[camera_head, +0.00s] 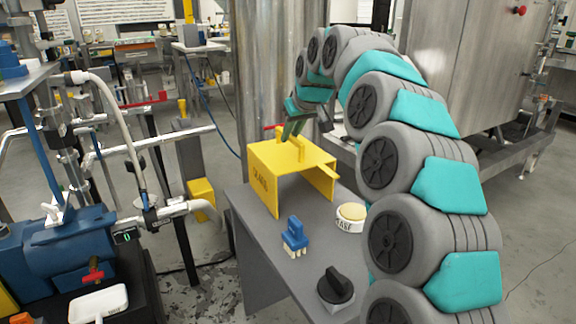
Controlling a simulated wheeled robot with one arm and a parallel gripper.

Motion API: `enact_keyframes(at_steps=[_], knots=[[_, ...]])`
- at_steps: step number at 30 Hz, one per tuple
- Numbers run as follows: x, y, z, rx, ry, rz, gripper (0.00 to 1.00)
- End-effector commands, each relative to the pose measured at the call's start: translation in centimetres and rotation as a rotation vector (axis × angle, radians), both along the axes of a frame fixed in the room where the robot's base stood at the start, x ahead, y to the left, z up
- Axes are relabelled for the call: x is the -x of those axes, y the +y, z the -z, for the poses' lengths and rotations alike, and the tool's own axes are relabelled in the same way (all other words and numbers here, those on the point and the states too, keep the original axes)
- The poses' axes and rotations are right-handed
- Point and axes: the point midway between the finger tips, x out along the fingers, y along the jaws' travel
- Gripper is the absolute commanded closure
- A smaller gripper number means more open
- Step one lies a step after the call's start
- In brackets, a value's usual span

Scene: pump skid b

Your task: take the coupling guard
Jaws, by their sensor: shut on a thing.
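The yellow coupling guard (288,172) is an upright open-ended cover with dark lettering on its left face and a handle on top. It stands at the far part of the grey bench, and I cannot tell whether its lower edges touch the top. My gripper (296,134) comes down from above and is shut on the guard's top handle. The fingertips are small in view and partly hidden by the handle and the wrist.
On the grey bench (262,262) are a blue-and-white part (294,236), a round cream-topped labelled piece (350,216) and a black knob (336,286). A metal column (268,70) stands behind. A blue pump (70,252) and pipes fill the left.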

Motion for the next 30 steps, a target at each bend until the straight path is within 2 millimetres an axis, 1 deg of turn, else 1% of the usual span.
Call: enact_keyframes(at_steps=[13, 30], knots=[[0.0, 0.0, -0.2, -0.001, -0.001, 0.000, 1.00], [0.0, 0.0, -1.2, 0.000, -0.002, 0.001, 1.00]])
